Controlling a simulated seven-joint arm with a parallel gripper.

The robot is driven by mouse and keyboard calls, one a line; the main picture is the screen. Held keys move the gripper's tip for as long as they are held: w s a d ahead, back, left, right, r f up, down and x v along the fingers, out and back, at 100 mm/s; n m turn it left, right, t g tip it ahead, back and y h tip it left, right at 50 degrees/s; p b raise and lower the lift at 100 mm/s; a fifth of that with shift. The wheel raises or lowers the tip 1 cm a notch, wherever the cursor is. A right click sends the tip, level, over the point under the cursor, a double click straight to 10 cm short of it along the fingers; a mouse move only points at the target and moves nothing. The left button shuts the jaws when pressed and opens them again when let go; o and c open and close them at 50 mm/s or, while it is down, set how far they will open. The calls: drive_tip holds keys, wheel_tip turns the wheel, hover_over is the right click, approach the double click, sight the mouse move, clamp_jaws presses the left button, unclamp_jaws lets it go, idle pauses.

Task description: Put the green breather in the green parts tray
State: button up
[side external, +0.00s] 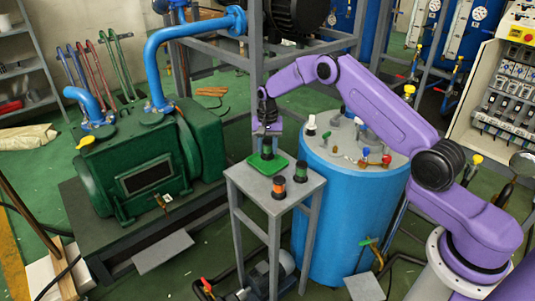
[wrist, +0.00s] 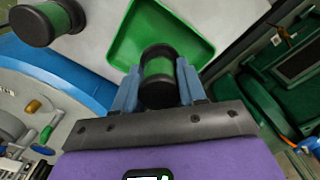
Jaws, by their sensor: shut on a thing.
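My gripper (side external: 267,138) points down over the green parts tray (side external: 256,164) on the small grey stand. It is shut on a green breather (side external: 267,152), a black cylinder with a green band, which also shows between the fingers in the wrist view (wrist: 158,70). In the wrist view the breather overlaps the near part of the tray (wrist: 125,48). I cannot tell whether it touches the tray floor or hangs just above it. A second green-banded breather (side external: 300,171) stands upright on the stand, outside the tray; it also shows in the wrist view (wrist: 45,22).
An orange-banded breather (side external: 279,187) stands near the front of the grey stand (side external: 262,205). A blue tank (side external: 345,210) with small fittings on its lid is close on the right. A green pump (side external: 145,165) with blue pipes is on the left.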

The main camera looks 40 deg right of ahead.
sight(267, 141)
drive_tip(key=shift+f, duration=1.5)
drive_tip(key=shift+f, duration=0.15)
drive_tip(key=o, duration=1.1)
wheel_tip(267, 141, up, 12)
drive_tip(key=shift+r, duration=0.2)
